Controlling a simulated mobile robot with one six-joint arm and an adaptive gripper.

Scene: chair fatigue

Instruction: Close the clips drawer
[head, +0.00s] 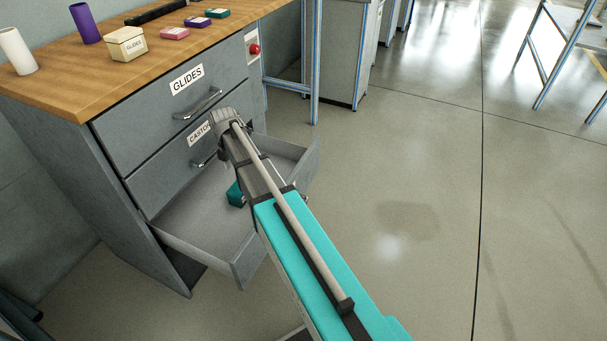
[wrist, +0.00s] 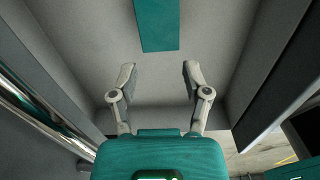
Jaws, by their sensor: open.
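The bottom drawer (head: 190,214) of the grey cabinet stands pulled out, below the drawers labelled GLIDES and CASTORS. Its own label is not visible; its front panel (head: 250,262) is seen from behind and above. My gripper (wrist: 157,72) is open and empty in the wrist view, pointing down at the drawer's grey floor (wrist: 95,35), between its walls. A flat teal piece (wrist: 157,25) lies ahead of the fingertips, cut off by the top edge. In the head view my arm hides most of the gripper and the drawer's middle. A teal patch shows in the drawer; I cannot tell what it is.
The GLIDES drawer (head: 170,105) and CASTORS drawer (head: 160,178) above are shut, with bar handles. The wooden top (head: 80,85) holds a cream box (head: 126,45), a white roll (head: 18,52), a purple roll (head: 86,24) and small boxes. The floor (head: 400,180) to the right is clear.

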